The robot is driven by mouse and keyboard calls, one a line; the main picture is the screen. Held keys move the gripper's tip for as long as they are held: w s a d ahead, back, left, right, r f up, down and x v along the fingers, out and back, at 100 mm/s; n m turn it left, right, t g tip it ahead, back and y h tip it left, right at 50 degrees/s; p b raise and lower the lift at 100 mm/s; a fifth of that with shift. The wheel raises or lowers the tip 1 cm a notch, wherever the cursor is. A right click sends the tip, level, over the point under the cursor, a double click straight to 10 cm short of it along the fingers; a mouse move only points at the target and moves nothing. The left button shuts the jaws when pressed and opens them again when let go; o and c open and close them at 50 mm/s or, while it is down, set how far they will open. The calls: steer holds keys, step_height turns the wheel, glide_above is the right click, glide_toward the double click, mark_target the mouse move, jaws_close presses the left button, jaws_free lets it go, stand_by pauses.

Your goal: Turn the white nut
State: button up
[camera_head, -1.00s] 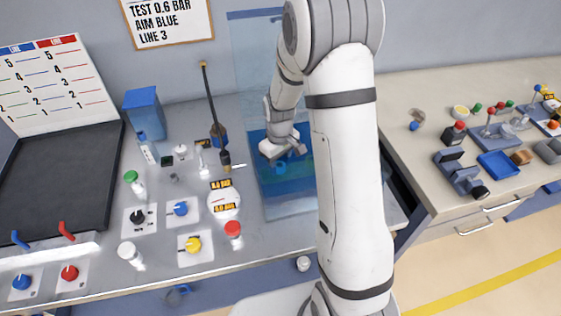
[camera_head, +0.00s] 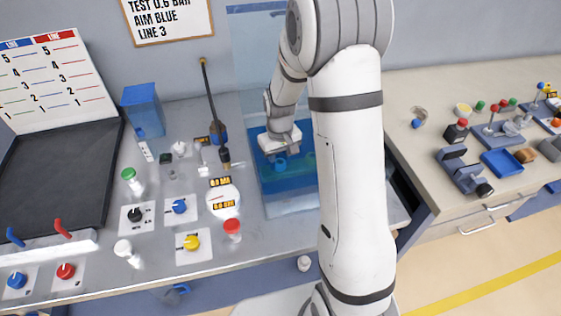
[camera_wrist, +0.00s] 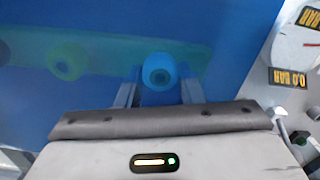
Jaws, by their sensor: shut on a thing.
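My gripper (camera_wrist: 159,92) is at the clear tank of blue liquid (camera_head: 283,205). Its two fingers are on either side of a round blue fitting (camera_wrist: 160,71) with a dark hole in its end, and it is shut on it. The same fitting shows below the gripper in the head view (camera_head: 280,164). A similar green fitting (camera_wrist: 66,61) is to its left in the wrist view. No nut in the tank looks plainly white; the blue liquid tints what is seen there. My arm hides the tank's right part in the head view.
Left of the tank, the grey bench holds a round gauge (camera_head: 222,201), a blue knob (camera_head: 179,207), a yellow knob (camera_head: 191,242) and a red-capped bottle (camera_head: 232,229). A counter (camera_head: 430,145) with several parts stands at the right, past a gap.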

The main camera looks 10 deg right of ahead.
mark_target(280, 162)
steer(key=m+b, duration=0.2)
steer(key=m, duration=0.3)
steer(key=shift+m+b, duration=0.3)
steer(key=shift+m, duration=0.1)
stand_by(0.4)
steer(key=o, duration=1)
steer(key=shift+r+b, duration=0.45)
steer(key=shift+r, duration=3.5)
steer(key=s+r+n+t, duration=0.1)
steer(key=s+r, duration=0.3)
steer(key=s, duration=0.6)
steer(key=s+r+n+t, duration=0.2)
steer(key=s+r, duration=0.2)
steer(key=s, duration=0.7)
steer(key=shift+s+d+r, duration=0.15)
steer(key=shift+s+d, duration=0.05)
steer(key=shift+s, duration=0.1)
